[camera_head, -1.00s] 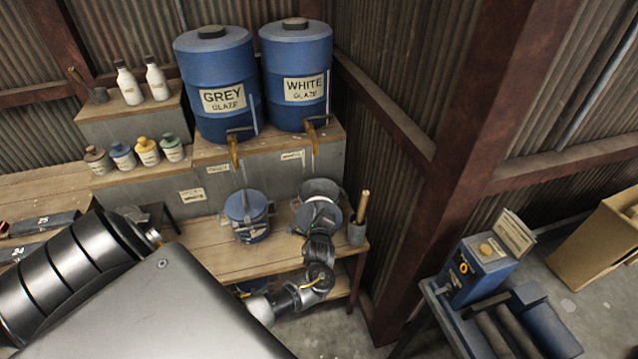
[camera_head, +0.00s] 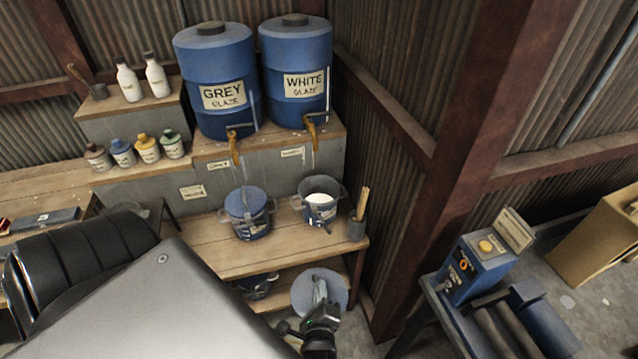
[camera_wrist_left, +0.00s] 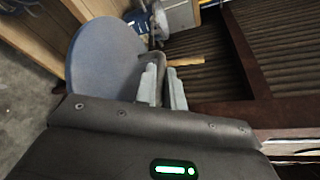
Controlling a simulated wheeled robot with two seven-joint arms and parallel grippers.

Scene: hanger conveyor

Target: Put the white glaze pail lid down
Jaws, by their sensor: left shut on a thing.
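The white glaze pail lid (camera_head: 303,293) is a round blue-grey disc, held in front of the bench's right end, below the bench top in the head view. It also shows tilted on edge in the left wrist view (camera_wrist_left: 100,70). My left gripper (camera_head: 319,293) is shut on the lid's handle; its grey fingers show in the wrist view (camera_wrist_left: 163,88). The white glaze pail (camera_head: 323,215) stands uncovered on the bench, with white glaze inside. Whether the lid touches anything is hard to tell. My right gripper is not in view.
A lidded blue pail (camera_head: 250,228) stands left of the open pail. A pot with sticks (camera_head: 356,230) is at the bench's right end. The wooden bench top (camera_head: 205,245) is clear at front left. Another blue pail (camera_head: 258,286) sits on the lower shelf.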

